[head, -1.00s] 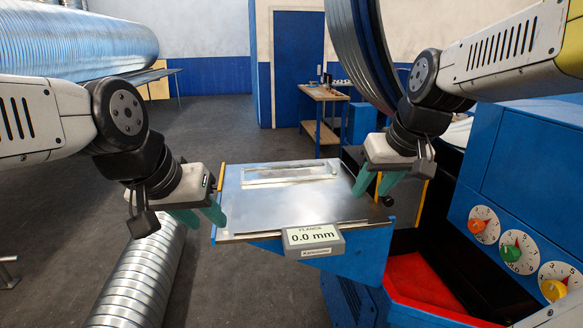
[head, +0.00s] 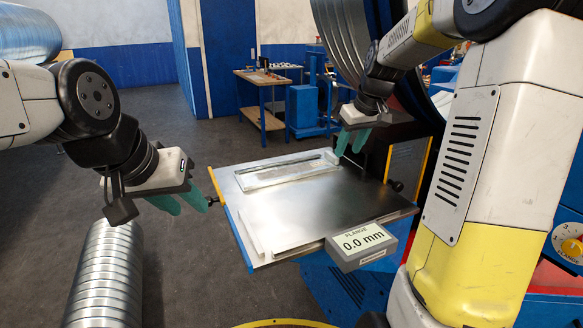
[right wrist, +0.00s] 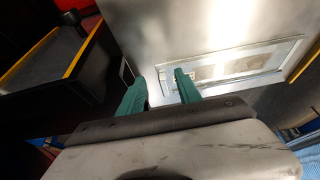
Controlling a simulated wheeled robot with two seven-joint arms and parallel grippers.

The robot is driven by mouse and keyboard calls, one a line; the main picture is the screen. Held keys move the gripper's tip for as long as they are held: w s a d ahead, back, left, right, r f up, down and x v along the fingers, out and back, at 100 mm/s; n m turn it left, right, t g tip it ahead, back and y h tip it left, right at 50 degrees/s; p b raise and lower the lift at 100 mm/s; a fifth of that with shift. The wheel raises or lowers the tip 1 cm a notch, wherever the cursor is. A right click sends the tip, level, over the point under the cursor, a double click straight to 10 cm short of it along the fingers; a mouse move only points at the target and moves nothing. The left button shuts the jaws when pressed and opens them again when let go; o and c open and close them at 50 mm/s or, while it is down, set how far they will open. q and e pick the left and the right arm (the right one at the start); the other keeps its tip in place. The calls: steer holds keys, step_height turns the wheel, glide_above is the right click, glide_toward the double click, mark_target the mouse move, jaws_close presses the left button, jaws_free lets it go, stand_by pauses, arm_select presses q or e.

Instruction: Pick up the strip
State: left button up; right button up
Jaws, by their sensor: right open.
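A long shiny metal strip (head: 290,173) lies flat towards the far side of the grey metal table (head: 330,205). In the right wrist view the strip (right wrist: 235,64) lies beyond the fingertips. My right gripper (head: 351,142) is at the right end of the strip. Its green fingers are apart with nothing between them; whether they touch the table is unclear. It also shows in the right wrist view (right wrist: 160,84). My left gripper (head: 190,203) is off the table's left edge, its green fingers apart and empty.
A display box (head: 361,246) reading 0.0 mm sits at the table's front edge. A ribbed metal duct (head: 106,275) lies at lower left. A large ribbed ring (head: 345,50) stands behind the table. Dark knobs stick out at the table's sides.

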glide_above(332, 154)
steer(key=s, duration=0.2)
steer(key=shift+d, duration=0.45)
steer(key=x, duration=0.5)
steer(key=shift+s, duration=0.15)
steer(key=shift+c, duration=0.4)
jaws_close()
